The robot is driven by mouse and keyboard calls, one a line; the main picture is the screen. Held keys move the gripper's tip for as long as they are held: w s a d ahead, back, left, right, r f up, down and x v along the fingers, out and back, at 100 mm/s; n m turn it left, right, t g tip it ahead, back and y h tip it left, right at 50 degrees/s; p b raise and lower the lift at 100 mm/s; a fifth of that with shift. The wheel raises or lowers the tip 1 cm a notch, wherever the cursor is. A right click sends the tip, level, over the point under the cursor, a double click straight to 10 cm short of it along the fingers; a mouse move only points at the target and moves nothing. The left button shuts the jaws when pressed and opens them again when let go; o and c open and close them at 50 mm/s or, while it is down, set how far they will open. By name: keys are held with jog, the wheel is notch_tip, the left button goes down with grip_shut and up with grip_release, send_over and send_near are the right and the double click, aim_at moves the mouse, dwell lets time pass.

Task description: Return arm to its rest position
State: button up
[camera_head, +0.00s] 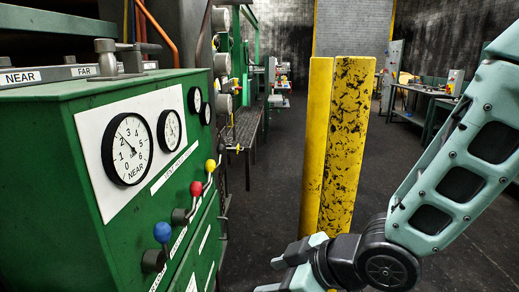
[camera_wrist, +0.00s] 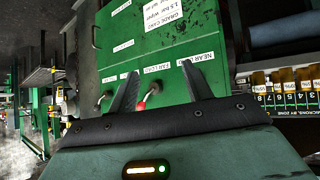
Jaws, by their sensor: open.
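My arm (camera_head: 455,165) comes in from the right edge of the head view and bends at a dark joint low in the frame. My gripper (camera_head: 272,275) is at the bottom centre of that view, pointing left toward the green cabinet (camera_head: 60,140). In the wrist view my gripper (camera_wrist: 160,85) has its two dark fingers spread, with nothing held between them. A red lever knob (camera_wrist: 141,106) shows beyond the fingers. In the head view the blue knob (camera_head: 163,232), red knob (camera_head: 196,188) and yellow knob (camera_head: 210,165) stand apart from my gripper, to its left.
The cabinet carries a white gauge panel (camera_head: 95,185) and labels. A yellow, chipped post (camera_head: 345,140) stands behind my gripper. Open dark floor (camera_head: 275,190) lies between cabinet and post. A bench (camera_head: 430,92) stands at the back right.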

jog(key=s+d+r+m+g+h+p, duration=0.2)
jog(key=s+d+r+h, duration=0.2)
jog(key=s, duration=0.3)
jog(key=s+d+r+m+g+h+p, duration=0.2)
jog(key=s+d+r+m+g+h, duration=0.1)
jog(key=s+d, duration=0.4)
jog(key=shift+s+d+r+h, duration=0.2)
jog(key=shift+r+h, duration=0.2)
jog(key=shift+r, duration=0.45)
